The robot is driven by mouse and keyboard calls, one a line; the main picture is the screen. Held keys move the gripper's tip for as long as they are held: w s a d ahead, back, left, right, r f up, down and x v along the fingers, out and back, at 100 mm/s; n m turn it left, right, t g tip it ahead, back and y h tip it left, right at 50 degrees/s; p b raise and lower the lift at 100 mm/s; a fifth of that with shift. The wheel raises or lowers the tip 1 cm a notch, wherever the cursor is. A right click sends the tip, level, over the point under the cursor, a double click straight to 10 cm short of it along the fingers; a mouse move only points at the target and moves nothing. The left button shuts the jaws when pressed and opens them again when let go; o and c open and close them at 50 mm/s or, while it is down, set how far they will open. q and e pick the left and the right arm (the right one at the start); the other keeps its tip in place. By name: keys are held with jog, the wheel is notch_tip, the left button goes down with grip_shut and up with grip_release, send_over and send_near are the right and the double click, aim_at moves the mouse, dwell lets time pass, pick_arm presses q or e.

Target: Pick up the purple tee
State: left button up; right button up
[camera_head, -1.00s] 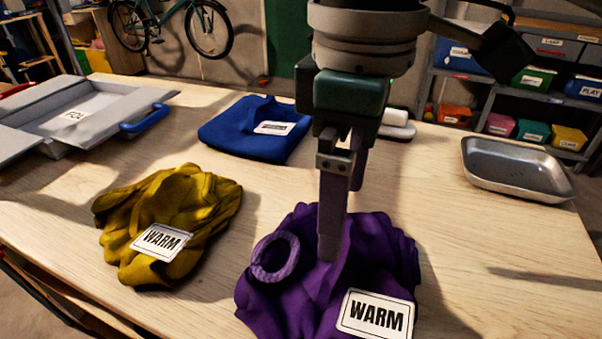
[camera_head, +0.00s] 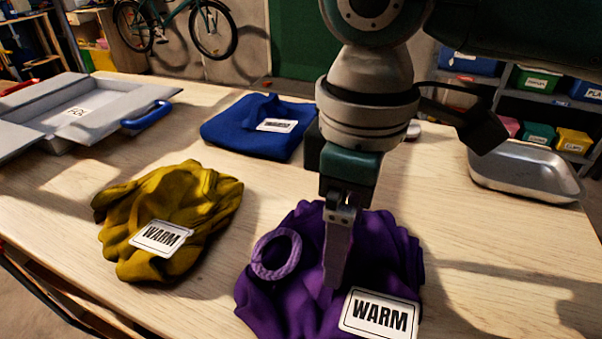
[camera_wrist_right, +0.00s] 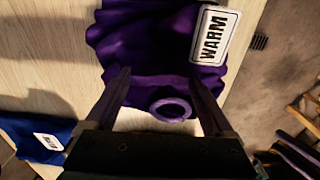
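The purple tee (camera_head: 300,307) lies crumpled on the table's front middle, with a white WARM label (camera_head: 379,315) and a purple ring-shaped loop (camera_head: 276,254) on it. My right gripper (camera_head: 334,284) points down over the tee. In the right wrist view its two fingers (camera_wrist_right: 159,78) are spread wide, with the tee (camera_wrist_right: 150,45) beyond and between their tips and the loop (camera_wrist_right: 171,109) nearer the right finger. It is open. Whether the fingertips touch the cloth is hard to tell. My left gripper is not in view.
A mustard garment (camera_head: 170,210) labelled WARM lies left of the tee. A folded blue garment (camera_head: 255,140) lies behind. A grey folding board (camera_head: 60,105) with a blue handle is at back left, and a metal tray (camera_head: 525,170) at right. Bare table (camera_head: 480,260) lies right of the tee.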

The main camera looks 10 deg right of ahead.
grip_shut()
dwell(0.3)
